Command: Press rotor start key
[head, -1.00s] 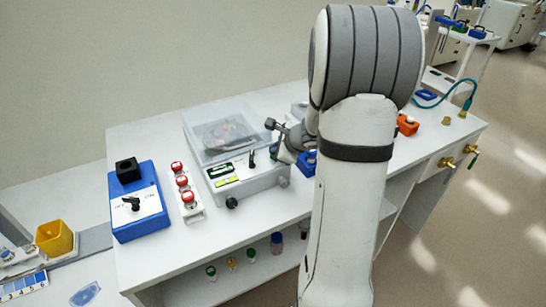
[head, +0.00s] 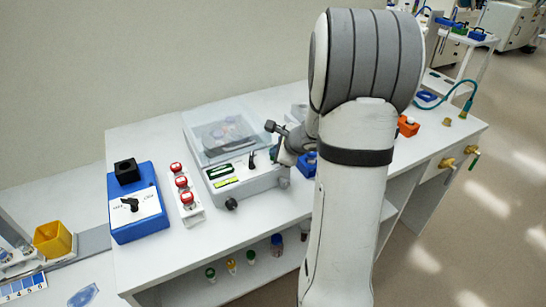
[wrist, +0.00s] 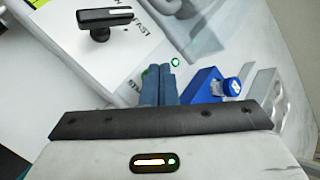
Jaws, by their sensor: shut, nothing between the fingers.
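The rotor machine (head: 240,185) is a pale box with a clear lid (head: 222,130) on the bench. Its front panel has a dark display, a yellow-green strip and a black lever knob (head: 251,163). The knob also shows in the wrist view (wrist: 103,20). A small round key with a green ring (wrist: 175,62) shows just beyond my fingertips; its label is not readable. My gripper (wrist: 160,72) is shut and empty, with its teal fingers over the panel's right end. In the head view my gripper (head: 275,155) hides this key. I cannot tell whether the fingertips touch it.
A blue box with a black knob (head: 138,205) and a strip of red-capped switches (head: 182,182) stand to the left. The bench front is mostly clear.

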